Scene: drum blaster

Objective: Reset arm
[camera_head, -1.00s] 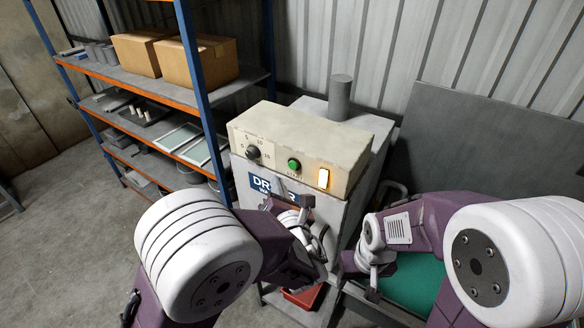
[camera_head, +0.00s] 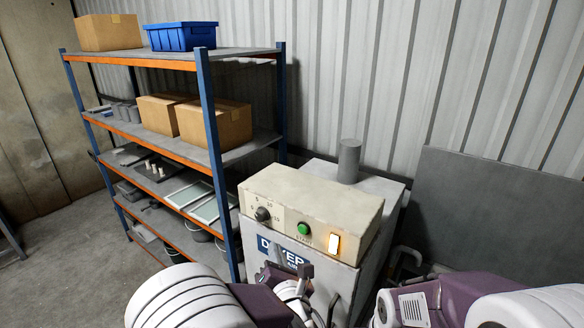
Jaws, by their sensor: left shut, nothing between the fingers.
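My left gripper (camera_head: 288,276) is at the lower middle of the head view, in front of the machine's front panel. It is shut and empty, and its wrist hides part of it. My left arm comes in from the bottom left. My right arm (camera_head: 450,300) shows at the bottom right, and its gripper is below the picture's edge. The machine (camera_head: 312,212) has a beige control box with a black dial (camera_head: 263,214), a green button (camera_head: 304,229) and a lit amber switch (camera_head: 334,243). A blue label (camera_head: 284,251) is on its front, partly covered by my gripper.
A blue and orange shelf rack (camera_head: 205,120) stands at the left, with cardboard boxes (camera_head: 214,122), a blue bin (camera_head: 181,36) and trays. A grey panel (camera_head: 490,210) leans on the corrugated wall at the right. Bare floor (camera_head: 60,250) shows at the far left.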

